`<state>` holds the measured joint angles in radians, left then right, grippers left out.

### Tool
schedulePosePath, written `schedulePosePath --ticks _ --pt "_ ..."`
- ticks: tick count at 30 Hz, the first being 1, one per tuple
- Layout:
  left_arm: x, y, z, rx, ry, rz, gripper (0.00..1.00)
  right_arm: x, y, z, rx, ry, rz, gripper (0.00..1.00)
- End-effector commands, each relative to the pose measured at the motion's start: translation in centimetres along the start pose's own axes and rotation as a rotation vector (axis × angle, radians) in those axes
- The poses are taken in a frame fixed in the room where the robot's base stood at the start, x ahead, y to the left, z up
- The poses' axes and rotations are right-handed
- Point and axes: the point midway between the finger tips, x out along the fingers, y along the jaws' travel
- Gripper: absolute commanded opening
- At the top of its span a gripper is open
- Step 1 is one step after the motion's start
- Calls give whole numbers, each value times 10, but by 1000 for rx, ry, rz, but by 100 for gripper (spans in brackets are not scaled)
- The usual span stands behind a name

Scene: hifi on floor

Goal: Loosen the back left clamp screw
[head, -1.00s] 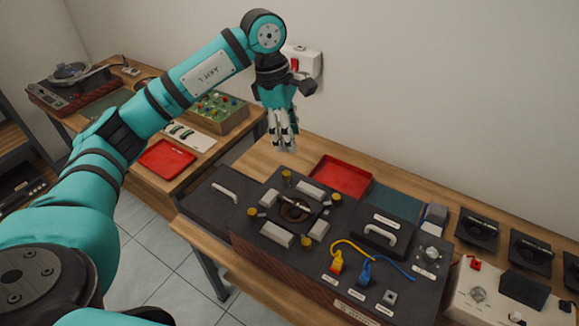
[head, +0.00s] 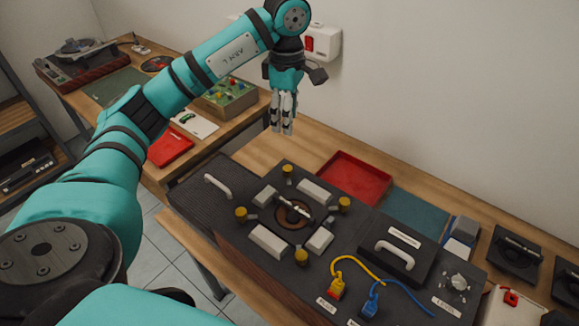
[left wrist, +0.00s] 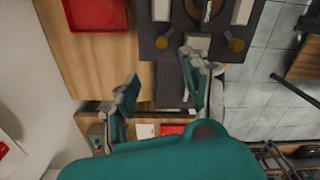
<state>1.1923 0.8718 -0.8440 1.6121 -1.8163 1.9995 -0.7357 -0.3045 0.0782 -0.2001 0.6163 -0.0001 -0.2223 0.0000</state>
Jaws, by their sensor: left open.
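The dark clamp unit (head: 330,232) on the bench has brass-yellow clamp screws around a round brown centre. The back left clamp screw (head: 288,169) is the one farthest back in the head view. It also shows in the left wrist view (left wrist: 162,43), with the front left screw (head: 240,213) to its right. My left gripper (head: 281,130) points down above the bench behind the unit, apart from the back left screw and above it in the picture. Its fingers are spread and empty in the left wrist view (left wrist: 163,76). My right gripper is not in view.
Pale blocks stand between the screws. A red tray (head: 384,197) lies behind the unit. Yellow and blue cables and a handled lid (head: 385,268) are at the right. Bare wood lies left of the red tray.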

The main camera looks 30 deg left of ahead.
Motion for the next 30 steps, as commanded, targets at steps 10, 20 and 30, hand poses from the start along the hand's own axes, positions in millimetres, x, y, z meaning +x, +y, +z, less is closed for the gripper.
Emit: schedulePosePath --ticks 10,20,30 --pt "72 -2 -1 0 2 -6 48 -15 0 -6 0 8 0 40" --pt "136 -1 0 -1 0 -4 48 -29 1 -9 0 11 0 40" --pt "159 0 0 0 0 0 48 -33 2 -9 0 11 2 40"
